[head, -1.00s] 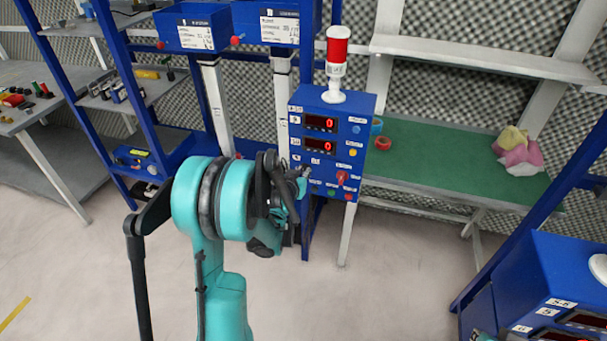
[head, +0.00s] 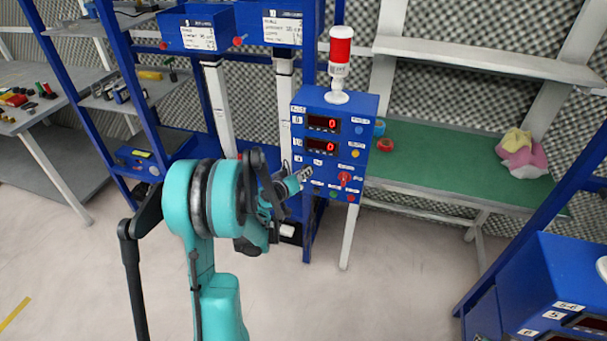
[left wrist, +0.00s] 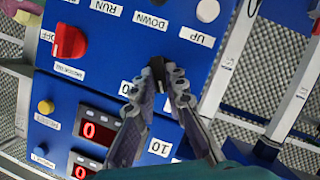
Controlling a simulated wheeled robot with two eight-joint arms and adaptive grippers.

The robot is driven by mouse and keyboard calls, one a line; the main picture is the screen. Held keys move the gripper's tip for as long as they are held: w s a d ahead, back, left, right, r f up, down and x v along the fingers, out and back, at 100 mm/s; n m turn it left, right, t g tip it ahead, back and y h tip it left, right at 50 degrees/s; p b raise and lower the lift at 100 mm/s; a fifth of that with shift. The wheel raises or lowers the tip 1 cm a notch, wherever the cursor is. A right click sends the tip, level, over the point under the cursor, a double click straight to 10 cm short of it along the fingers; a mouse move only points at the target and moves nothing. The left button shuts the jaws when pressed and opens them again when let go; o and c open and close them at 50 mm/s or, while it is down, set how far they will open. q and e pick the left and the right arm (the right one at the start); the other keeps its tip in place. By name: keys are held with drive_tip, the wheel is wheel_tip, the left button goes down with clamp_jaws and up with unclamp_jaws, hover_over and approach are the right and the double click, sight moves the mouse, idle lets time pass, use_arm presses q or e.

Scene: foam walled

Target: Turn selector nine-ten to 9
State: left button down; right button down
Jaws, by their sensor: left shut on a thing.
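The blue control box (head: 340,118) carries two red displays reading 0. The selector (left wrist: 158,72) is a small black knob on its face, partly hidden between my fingertips; small white labels, too small to read surely, sit beside it. My left gripper (head: 303,174) reaches the lower left of the box face. In the left wrist view my left gripper (left wrist: 162,74) has its two fingers closed on the black knob. The knob's exact pointing direction is hard to tell. My right gripper is not in view.
A red rotary switch (head: 344,178) sits on the same face, right of my fingers, with coloured buttons around it. A red and white beacon (head: 340,58) stands on top. A green bench (head: 440,150) is to the right. Another blue box (head: 545,275) is at lower right.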

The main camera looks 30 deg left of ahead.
use_arm(q)
drive_tip(key=c, duration=1.6)
unclamp_jaws()
drive_tip(key=shift+o, duration=0.2)
drive_tip(key=shift+s, duration=0.1)
drive_tip(key=v, duration=1.1)
drive_tip(key=shift+s, duration=0.35)
drive_tip(key=shift+d+r, duration=0.1)
drive_tip(key=shift+r, duration=0.05)
